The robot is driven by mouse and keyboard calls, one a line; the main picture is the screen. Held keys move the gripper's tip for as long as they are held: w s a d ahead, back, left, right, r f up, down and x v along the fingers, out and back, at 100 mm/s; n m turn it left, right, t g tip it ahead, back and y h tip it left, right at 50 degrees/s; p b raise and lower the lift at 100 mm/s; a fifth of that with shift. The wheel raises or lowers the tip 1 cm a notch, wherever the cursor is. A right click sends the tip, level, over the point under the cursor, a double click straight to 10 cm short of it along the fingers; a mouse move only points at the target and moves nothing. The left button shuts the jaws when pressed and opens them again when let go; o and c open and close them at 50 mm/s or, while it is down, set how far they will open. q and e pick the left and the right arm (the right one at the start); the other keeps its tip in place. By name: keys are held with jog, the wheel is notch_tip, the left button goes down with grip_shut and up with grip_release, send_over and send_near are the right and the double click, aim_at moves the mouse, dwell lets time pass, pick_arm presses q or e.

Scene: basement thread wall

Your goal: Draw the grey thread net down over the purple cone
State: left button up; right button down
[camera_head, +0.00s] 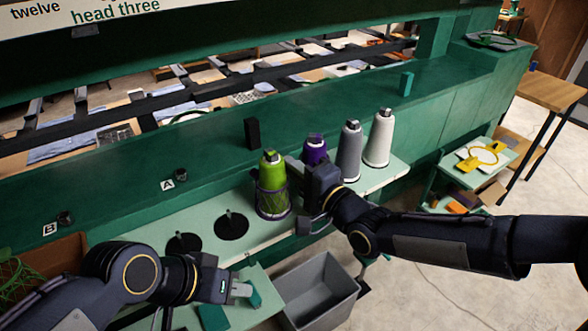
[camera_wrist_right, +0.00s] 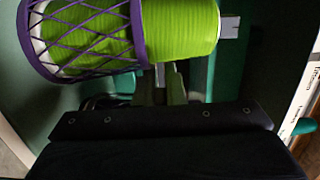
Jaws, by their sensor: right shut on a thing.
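The purple cone (camera_head: 315,148) stands behind my right gripper, which hides its lower part. I see no grey net; one on that cone may be hidden. A lime green cone (camera_head: 271,168) stands left of it, its lower part inside a purple net (camera_head: 273,203). My right gripper (camera_head: 294,167) reaches to the green cone's side. In the right wrist view its fingers (camera_wrist_right: 165,84) are shut beside the purple net's upper rim (camera_wrist_right: 139,35), at the green cone (camera_wrist_right: 180,30). My left gripper (camera_head: 243,290) is low at the front beside a small teal piece (camera_head: 255,298); its finger gap is unclear.
A grey cone (camera_head: 349,152) and a white cone (camera_head: 379,138) stand to the right on the pale shelf (camera_head: 300,224). Two bare spindles on black discs (camera_head: 231,227) are on the left. A grey bin (camera_head: 318,291) stands below. A black block (camera_head: 252,133) is behind.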

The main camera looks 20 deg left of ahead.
jog(key=shift+f, duration=0.15)
jog(key=shift+f+b, duration=0.25)
jog(key=shift+b, duration=0.15)
jog(key=c, duration=1.4)
grip_release()
jog(key=shift+c, duration=0.2)
jog(key=shift+d, duration=0.1)
